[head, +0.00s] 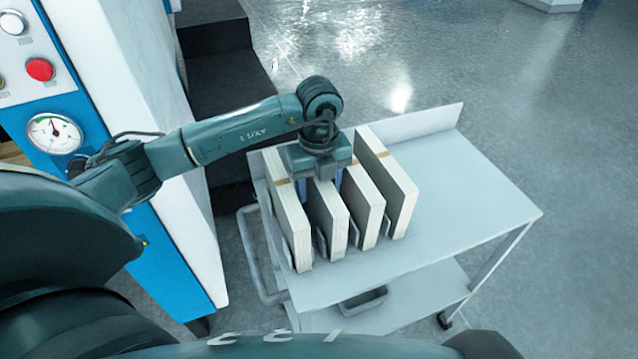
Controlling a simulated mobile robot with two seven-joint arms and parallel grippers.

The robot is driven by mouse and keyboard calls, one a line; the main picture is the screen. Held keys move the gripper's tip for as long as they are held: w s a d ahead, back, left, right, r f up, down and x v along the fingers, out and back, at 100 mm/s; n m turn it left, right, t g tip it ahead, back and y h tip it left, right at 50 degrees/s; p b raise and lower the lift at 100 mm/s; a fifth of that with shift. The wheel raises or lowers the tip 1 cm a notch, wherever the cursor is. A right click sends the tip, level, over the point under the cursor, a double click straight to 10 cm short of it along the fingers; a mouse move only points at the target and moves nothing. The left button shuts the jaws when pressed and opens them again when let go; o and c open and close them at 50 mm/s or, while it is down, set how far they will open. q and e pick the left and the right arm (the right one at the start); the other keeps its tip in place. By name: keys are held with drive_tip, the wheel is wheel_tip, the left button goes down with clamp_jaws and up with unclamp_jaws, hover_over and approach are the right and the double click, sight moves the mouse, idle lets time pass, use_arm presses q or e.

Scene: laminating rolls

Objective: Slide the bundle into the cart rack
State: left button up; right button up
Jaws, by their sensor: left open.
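Several flat, pale bundles with dark grey sides stand upright side by side in a wire rack (321,243) on the cart (455,205). There is a leftmost bundle (289,215), a second bundle (332,222), a third bundle (368,213) and a rightmost bundle (394,190). My left gripper (320,186) points down over the second bundle from the left. It is open, with its blue-padded fingers on either side of that bundle's top. The gripper body hides the bundle's far end, and I cannot tell whether the fingers touch it. My right gripper is not in view.
The cart top is clear to the right of the rack, with a raised lip (410,122) along its back edge. A blue and white machine (130,130) with a gauge (54,133) and red button (40,69) stands at left. Open grey floor lies at the right.

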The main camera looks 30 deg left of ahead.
use_arm(q)
wheel_tip(320, 180, up, 13)
idle(0.6)
drive_tip(key=shift+s, duration=0.1)
idle(0.4)
